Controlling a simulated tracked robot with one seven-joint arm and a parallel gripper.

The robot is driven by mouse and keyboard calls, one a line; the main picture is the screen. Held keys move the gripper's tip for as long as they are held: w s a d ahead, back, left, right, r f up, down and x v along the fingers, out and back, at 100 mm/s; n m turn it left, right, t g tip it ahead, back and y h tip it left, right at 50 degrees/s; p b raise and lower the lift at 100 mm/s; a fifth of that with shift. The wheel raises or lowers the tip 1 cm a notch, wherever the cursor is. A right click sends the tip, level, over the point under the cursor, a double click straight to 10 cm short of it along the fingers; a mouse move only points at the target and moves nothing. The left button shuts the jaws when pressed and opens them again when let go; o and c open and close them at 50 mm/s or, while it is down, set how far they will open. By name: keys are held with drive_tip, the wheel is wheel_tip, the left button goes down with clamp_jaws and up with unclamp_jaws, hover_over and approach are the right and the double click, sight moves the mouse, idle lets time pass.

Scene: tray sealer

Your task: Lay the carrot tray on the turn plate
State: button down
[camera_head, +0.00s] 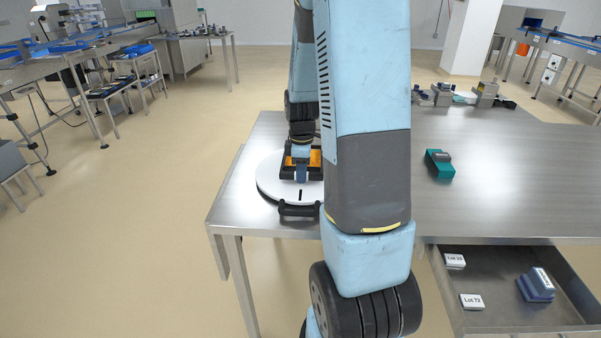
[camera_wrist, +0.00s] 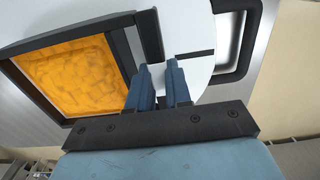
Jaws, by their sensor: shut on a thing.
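The carrot tray (camera_wrist: 72,72) is a black-rimmed tray with orange contents. In the head view its orange face (camera_head: 315,158) shows over the white round turn plate (camera_head: 268,180), partly hidden by my arm. My gripper (camera_wrist: 160,72) is shut on the tray's black rim at its side. In the head view my gripper (camera_head: 301,174) is over the plate. The tray is over or on the plate; I cannot tell whether it touches it. The turn plate (camera_wrist: 190,40) also shows in the wrist view, with a dark mark on it.
A black handle (camera_head: 298,209) is at the plate's front edge. A teal item (camera_head: 439,164) lies on the steel table (camera_head: 480,190) to the right. An open drawer (camera_head: 500,310) with lot cards juts out at front right. Several small devices (camera_head: 440,95) stand at the back.

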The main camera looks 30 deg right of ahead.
drive_tip(key=c, duration=1)
unclamp_jaws()
drive_tip(key=c, duration=0.3)
drive_tip(key=shift+r, duration=3.55)
